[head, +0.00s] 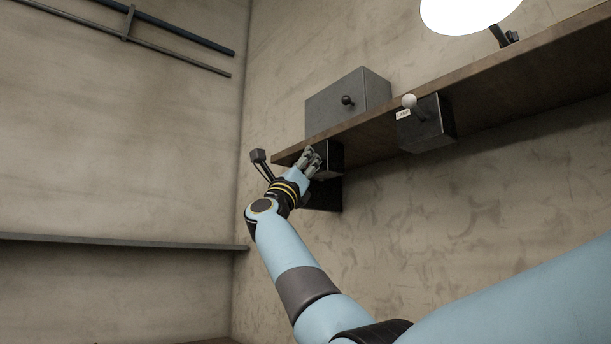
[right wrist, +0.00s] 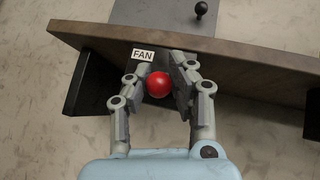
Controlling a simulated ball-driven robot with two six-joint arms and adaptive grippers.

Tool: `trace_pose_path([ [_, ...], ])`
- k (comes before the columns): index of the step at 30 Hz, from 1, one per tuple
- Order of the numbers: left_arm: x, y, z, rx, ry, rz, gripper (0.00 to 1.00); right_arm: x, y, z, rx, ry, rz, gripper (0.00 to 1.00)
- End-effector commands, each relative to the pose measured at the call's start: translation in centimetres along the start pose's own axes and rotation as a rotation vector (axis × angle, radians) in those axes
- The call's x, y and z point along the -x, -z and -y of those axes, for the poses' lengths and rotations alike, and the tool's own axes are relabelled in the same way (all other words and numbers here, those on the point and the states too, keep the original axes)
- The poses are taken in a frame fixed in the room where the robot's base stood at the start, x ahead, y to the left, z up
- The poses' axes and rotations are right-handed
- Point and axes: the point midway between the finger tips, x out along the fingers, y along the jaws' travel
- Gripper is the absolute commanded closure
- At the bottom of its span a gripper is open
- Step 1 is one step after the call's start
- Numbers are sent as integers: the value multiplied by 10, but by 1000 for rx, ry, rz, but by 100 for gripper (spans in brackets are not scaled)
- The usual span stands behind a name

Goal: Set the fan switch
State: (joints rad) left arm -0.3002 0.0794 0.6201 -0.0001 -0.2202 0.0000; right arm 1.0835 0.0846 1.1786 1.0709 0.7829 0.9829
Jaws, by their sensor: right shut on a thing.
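The fan switch shows in the right wrist view as a red ball knob (right wrist: 159,84) in front of a dark box with a white FAN label (right wrist: 142,55). My right gripper (right wrist: 160,90) is shut on the red knob, with a finger on each side of it. In the head view my right gripper (head: 311,160) is at the dark fan box (head: 330,157) under the shelf's left end, and it hides the knob there. My left gripper is not in view.
A wooden shelf (head: 500,65) runs along the wall, with a grey box (head: 340,100) on it. A second switch box (head: 428,130) with a pale knob (head: 409,101) hangs to the right. A bright lamp (head: 468,12) is above. A lower ledge (head: 120,242) is at left.

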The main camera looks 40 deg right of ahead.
Motion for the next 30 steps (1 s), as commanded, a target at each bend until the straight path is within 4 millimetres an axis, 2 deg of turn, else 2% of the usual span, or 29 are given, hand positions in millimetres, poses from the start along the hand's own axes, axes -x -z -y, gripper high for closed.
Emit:
trace_pose_path([
  [4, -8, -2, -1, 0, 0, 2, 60, 2, 3, -3, 7, -4, 24, 100],
  [17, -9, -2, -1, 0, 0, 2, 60, 1, 2, -2, 9, -3, 33, 100],
  [18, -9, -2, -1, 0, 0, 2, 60, 2, 2, -2, 9, -3, 33, 78],
  [24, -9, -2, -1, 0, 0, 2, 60, 1, 2, -2, 9, -1, 33, 53],
  [30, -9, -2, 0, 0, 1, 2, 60, 1, 2, -1, 9, 1, 33, 53],
])
